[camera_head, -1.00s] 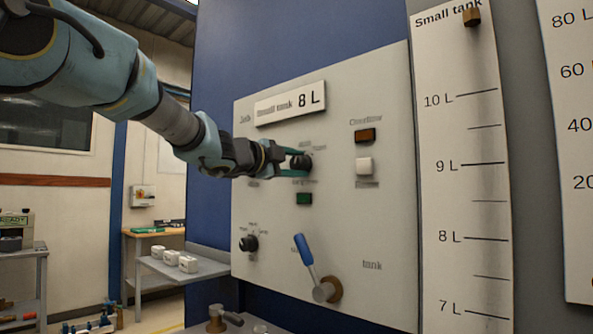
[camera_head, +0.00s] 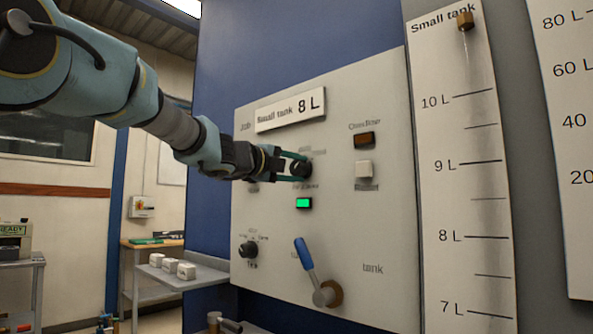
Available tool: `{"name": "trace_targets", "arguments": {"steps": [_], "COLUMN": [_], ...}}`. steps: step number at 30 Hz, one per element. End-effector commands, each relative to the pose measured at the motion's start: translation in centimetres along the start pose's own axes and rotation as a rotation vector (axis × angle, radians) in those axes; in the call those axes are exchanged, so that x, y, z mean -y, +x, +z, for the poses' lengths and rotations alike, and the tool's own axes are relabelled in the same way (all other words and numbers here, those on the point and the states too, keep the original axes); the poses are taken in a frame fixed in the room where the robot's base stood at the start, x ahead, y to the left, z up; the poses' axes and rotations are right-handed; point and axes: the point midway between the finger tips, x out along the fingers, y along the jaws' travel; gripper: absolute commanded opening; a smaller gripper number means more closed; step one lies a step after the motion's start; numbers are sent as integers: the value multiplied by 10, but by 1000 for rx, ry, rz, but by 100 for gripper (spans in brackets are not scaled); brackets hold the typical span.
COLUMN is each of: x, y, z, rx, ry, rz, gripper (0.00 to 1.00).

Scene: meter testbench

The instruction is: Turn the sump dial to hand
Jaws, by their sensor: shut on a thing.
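A dark round dial (camera_head: 302,169) sits on the grey panel (camera_head: 385,225), below the job sign. My gripper (camera_head: 297,167) reaches in from the left and its green-edged fingers are shut on this dial. The small labels around it are too blurred to read and partly covered by my fingers, so its exact setting is hard to tell. A green lamp (camera_head: 304,203) just below it is lit. A second dark dial (camera_head: 248,250) sits lower left on the panel, apart from my gripper.
A sign (camera_head: 290,109) reads "Small tank 8 L". A blue-handled lever (camera_head: 304,253) stands at the lower middle. A brown button (camera_head: 364,140) and a white button (camera_head: 364,169) are right of my gripper. A shelf (camera_head: 207,274) with white boxes juts out at lower left.

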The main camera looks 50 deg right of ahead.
Motion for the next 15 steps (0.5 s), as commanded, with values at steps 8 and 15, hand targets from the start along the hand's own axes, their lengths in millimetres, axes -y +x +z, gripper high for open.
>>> {"name": "trace_targets", "arguments": {"steps": [8,15], "x": [-2,-1], "y": [0,0], "z": [0,0], "rx": [-1,-1], "ry": [2,1], "rz": [3,2], "gripper": [0,78]}}
